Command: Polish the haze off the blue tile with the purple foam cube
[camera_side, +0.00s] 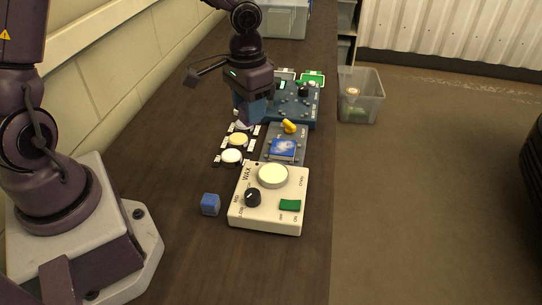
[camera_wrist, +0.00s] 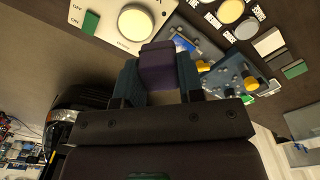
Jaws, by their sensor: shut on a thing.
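The blue tile (camera_side: 283,149) lies on a grey fixture (camera_side: 271,134) in the middle of the bench, with a whitish haze patch on its face. My gripper (camera_side: 254,108) is above the bench, behind and left of the tile in the side view. In the wrist view its two fingers are shut on the purple foam cube (camera_wrist: 158,66). The cube is held clear of the tile.
A cream wax box (camera_side: 269,199) with a pale round pad stands in front of the tile. A small blue cube (camera_side: 210,204) lies left of it. A yellow knob (camera_side: 288,126) and a dark blue box (camera_side: 297,103) are behind. Round pads (camera_side: 232,156) sit left. A clear bin (camera_side: 361,96) stands right.

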